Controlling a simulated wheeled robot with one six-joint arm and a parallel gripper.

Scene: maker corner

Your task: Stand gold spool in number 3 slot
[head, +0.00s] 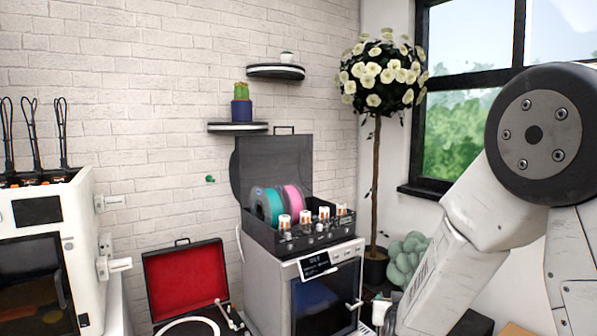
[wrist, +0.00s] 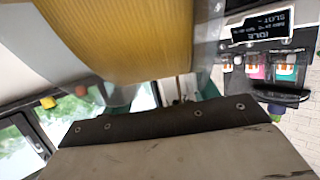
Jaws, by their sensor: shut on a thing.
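The gold spool (wrist: 140,35) fills the top of the wrist view, very close, with a clear flange on each side. My gripper (wrist: 165,120) is shut on it; a grey finger with a dark bolted edge shows below it. In the head view only my arm shows at right, and the gripper and gold spool are out of sight. The open dark spool box (head: 283,240) stands on a printer. A teal spool (head: 268,205) and a pink spool (head: 293,198) stand in its left part; room to their right looks empty. I cannot read slot numbers.
The box's lid (head: 275,160) is raised behind it. Several white-and-orange fittings (head: 305,217) line its front. A display (head: 314,264) sits on the printer (head: 325,295). A red-lined case (head: 187,280), another printer (head: 45,260) and a flowering tree (head: 377,150) stand around.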

